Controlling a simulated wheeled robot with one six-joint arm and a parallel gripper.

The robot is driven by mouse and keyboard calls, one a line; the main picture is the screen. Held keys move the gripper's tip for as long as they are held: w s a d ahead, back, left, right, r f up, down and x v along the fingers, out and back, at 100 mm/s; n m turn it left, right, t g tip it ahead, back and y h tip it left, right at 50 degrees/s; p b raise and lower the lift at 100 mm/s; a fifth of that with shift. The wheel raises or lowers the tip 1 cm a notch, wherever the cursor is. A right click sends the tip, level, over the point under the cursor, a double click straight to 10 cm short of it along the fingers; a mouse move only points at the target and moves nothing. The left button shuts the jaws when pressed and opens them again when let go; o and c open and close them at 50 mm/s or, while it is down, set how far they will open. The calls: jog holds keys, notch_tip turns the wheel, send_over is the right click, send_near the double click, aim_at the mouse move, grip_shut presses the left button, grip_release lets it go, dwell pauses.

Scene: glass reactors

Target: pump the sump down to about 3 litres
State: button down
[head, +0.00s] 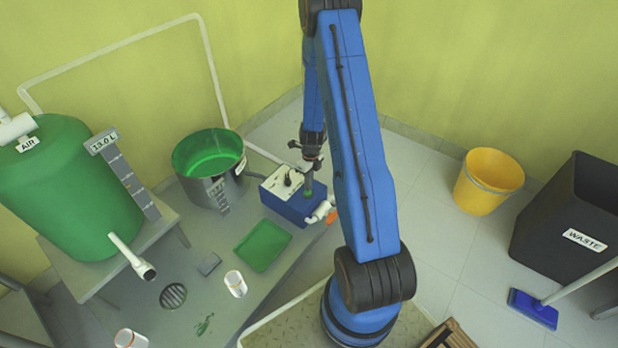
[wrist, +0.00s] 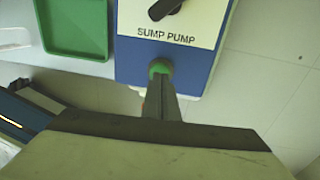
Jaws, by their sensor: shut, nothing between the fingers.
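The sump pump (head: 291,203) is a blue box with a white top panel, standing on the grey platform. In the wrist view its panel reads SUMP PUMP (wrist: 166,37) and carries a black knob (wrist: 165,8). In the head view my gripper (head: 309,186) points down at the pump's right side. A steel drum (head: 196,186) with green inside stands left of the pump.
A green tank (head: 70,190) stands on a table at left, its gauge sign (head: 102,141) reading about 13.0 L. A yellow bucket (head: 488,182) and black waste bin (head: 568,225) are right.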

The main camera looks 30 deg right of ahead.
jog(key=shift+f, duration=0.65)
